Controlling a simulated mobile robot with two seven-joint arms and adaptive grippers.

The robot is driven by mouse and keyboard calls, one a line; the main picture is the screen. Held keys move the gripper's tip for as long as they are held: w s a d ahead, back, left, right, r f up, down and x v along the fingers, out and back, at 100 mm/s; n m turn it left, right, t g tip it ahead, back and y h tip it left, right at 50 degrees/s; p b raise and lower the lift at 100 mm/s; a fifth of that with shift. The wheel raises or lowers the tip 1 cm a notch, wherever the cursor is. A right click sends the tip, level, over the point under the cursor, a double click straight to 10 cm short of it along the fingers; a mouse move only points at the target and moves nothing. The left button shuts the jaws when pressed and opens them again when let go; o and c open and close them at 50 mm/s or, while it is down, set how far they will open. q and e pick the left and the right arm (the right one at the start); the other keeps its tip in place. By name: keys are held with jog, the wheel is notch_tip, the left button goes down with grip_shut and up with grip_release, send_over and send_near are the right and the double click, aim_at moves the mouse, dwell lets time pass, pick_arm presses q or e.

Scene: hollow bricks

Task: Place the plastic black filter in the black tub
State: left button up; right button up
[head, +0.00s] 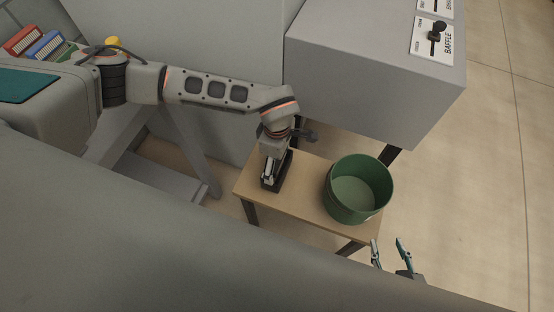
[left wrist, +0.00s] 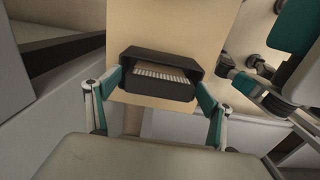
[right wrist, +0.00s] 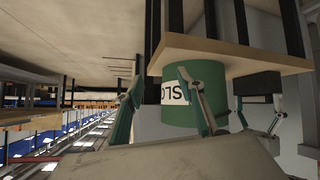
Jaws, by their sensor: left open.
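The black plastic filter (left wrist: 158,88), an open-fronted box with a pale ribbed strip inside, lies on the small wooden table. My left gripper (left wrist: 158,80) is open, with one finger at each side of the filter; I cannot tell whether they touch it. In the head view the left gripper (head: 270,174) hides part of the filter. A round tub (head: 358,180) stands on the table to the right; it looks green, not black, and empty. It bears a white label in the right wrist view (right wrist: 177,92). My right gripper (head: 388,250) is open and empty, off the table's front right edge.
The wooden table (head: 309,183) is small, with bare surface between filter and tub. A large grey box (head: 365,75) with a baffle lever (head: 437,36) overhangs behind the table. Open floor (head: 500,170) lies to the right. Coloured items (head: 45,45) sit at far left.

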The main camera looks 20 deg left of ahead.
pick_arm(q)
notch_tip(320, 180, up, 12)
jog(key=p, duration=0.2)
jog(key=shift+r+p, duration=0.15)
jog(key=shift+p, duration=0.15)
dwell(0.6)
